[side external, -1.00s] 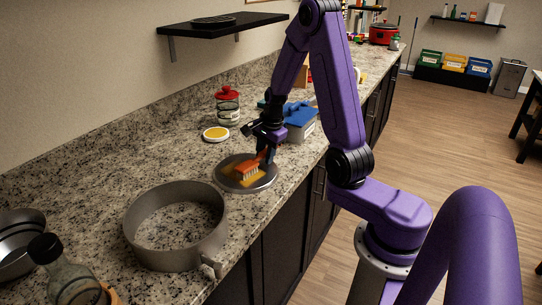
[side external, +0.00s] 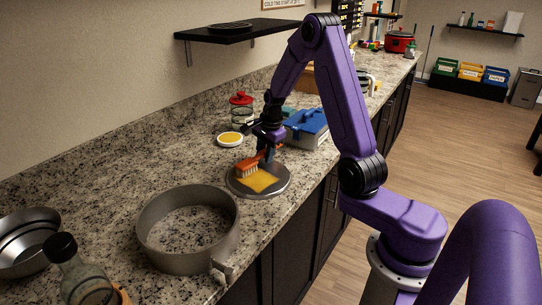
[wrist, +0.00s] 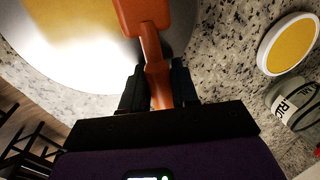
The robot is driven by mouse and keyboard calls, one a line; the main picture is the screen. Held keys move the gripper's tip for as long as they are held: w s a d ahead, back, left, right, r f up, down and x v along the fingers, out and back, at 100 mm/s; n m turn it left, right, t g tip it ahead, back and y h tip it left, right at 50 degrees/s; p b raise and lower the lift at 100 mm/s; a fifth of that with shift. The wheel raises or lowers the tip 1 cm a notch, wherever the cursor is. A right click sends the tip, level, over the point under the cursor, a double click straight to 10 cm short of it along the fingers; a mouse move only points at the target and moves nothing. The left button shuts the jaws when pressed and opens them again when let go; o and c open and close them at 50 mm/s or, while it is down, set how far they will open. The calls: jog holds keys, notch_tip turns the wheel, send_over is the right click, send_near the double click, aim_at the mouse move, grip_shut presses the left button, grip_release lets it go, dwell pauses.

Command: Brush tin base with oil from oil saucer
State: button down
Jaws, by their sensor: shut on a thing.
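The tin base (side external: 280,185) is a flat round grey disc on the granite counter. A yellow oil patch (side external: 258,180) covers much of its middle. My gripper (side external: 267,154) is shut on the orange handle of a brush (side external: 246,170) with pale bristles. The brush head is over the far-left part of the disc, beside the patch; I cannot tell whether the bristles touch. The wrist view shows the handle (wrist: 158,85) between my fingers, with the tin base (wrist: 60,70) under glare. The oil saucer (side external: 230,140), white with yellow oil, sits behind the disc; it also shows in the wrist view (wrist: 288,43).
A grey tin ring (side external: 165,235) stands nearer the camera. A blue-lidded box (side external: 305,128) is close on the right of my gripper, and a red-lidded jar (side external: 241,112) is behind the saucer. A bottle (side external: 85,275) and metal bowls (side external: 30,240) are at the left.

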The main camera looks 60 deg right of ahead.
aim_at(284, 171)
jog(key=shift+w+d, duration=0.1)
jog(key=shift+w, duration=0.4)
dwell(0.5)
jog(key=shift+s+a, duration=0.2)
jog(key=shift+s, duration=1)
jog(key=shift+s+a, duration=0.2)
jog(key=shift+s, duration=1)
jog(key=shift+s+a, duration=0.2)
jog(key=shift+s, duration=1)
jog(key=shift+s+a, duration=0.2)
jog(key=shift+s, duration=0.95)
jog(key=shift+r, duration=1.55)
jog(key=shift+d, duration=0.1)
